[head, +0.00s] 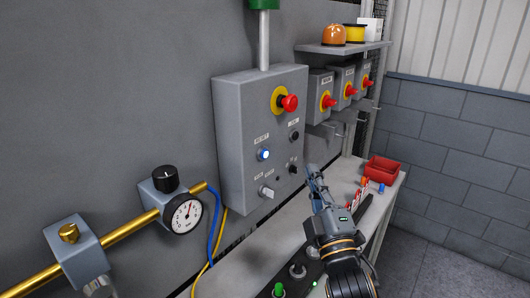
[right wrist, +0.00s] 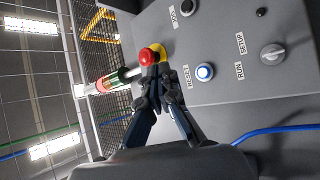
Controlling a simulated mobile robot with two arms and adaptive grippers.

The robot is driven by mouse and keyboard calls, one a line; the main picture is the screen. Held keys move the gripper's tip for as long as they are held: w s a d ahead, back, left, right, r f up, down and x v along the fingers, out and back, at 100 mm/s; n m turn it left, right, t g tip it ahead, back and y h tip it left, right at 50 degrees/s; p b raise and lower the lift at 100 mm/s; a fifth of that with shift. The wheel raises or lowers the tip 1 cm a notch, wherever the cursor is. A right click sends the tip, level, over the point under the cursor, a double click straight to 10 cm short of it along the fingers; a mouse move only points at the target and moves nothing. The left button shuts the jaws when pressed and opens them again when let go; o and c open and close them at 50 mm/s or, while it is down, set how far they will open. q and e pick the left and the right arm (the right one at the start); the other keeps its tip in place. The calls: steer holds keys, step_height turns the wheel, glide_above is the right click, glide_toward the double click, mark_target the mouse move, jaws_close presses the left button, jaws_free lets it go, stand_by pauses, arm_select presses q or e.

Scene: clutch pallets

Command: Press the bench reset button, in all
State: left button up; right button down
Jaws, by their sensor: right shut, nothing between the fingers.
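The blue-lit reset button (head: 264,154) is on the front of the grey control box (head: 232,135), under a RESET label. It also shows in the right wrist view (right wrist: 205,72), glowing, to the right of my fingertips. My right gripper (head: 312,170) is shut and empty, in front of the box and to the right of the button, apart from it. In the right wrist view the shut fingers (right wrist: 154,80) point toward the box, with the red emergency stop (right wrist: 149,57) just beyond the tips. My left gripper does not show.
The red emergency stop (head: 289,103) sits above the button, a black knob (head: 294,136) to its right, a grey selector (head: 266,191) below. A gauge (head: 186,214) on a brass pipe is at left. A red bin (head: 382,170) stands on the bench at right.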

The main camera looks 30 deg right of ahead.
mark_target(264, 154)
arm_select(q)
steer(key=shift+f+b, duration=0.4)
arm_select(e)
steer(key=w+a, duration=0.3)
steer(key=w, duration=0.5)
steer(key=shift+w+a, duration=0.15)
steer(key=shift+a, duration=0.05)
steer(key=shift+w, duration=0.15)
stand_by(1.0)
steer(key=shift+w+a, duration=0.15)
steer(key=shift+w, duration=0.1)
steer(key=shift+w+a, duration=0.15)
steer(key=shift+w, duration=0.25)
stand_by(0.8)
arm_select(q)
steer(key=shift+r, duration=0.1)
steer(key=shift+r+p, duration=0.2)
steer(key=shift+p, duration=0.1)
arm_select(e)
steer(key=shift+s+d, duration=0.3)
steer(key=shift+s, duration=0.55)
